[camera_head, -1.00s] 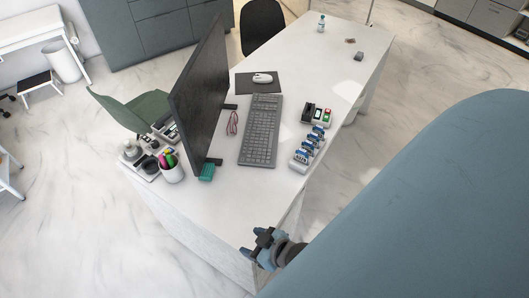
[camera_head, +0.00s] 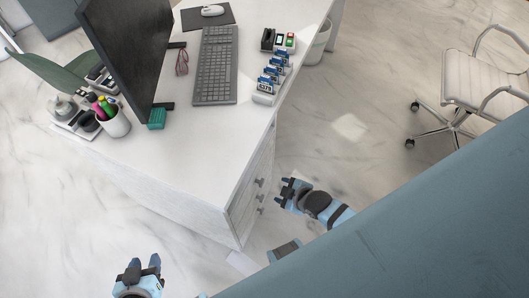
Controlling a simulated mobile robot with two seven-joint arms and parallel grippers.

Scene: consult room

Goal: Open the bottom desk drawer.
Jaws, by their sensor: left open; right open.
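The white desk (camera_head: 190,165) fills the upper left middle. Its drawer front (camera_head: 252,190) is seen at a steep angle on the right side, with small dark handles one below another; the lowest visible handle (camera_head: 262,210) is near the bottom. I see no clear gap at the drawers. My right gripper (camera_head: 281,195) is open and empty, just right of the handles, fingers pointing left toward them; it appears apart from them. My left gripper (camera_head: 143,262) is open and empty at the lower left, in front of the desk's near side, fingers pointing up the picture.
A monitor (camera_head: 125,50), keyboard (camera_head: 215,65), pen cup (camera_head: 114,122) and a rack of small boxes (camera_head: 270,78) stand on the desk. A white chair (camera_head: 485,85) is at the right. Open marble floor (camera_head: 350,130) lies between it and the desk.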

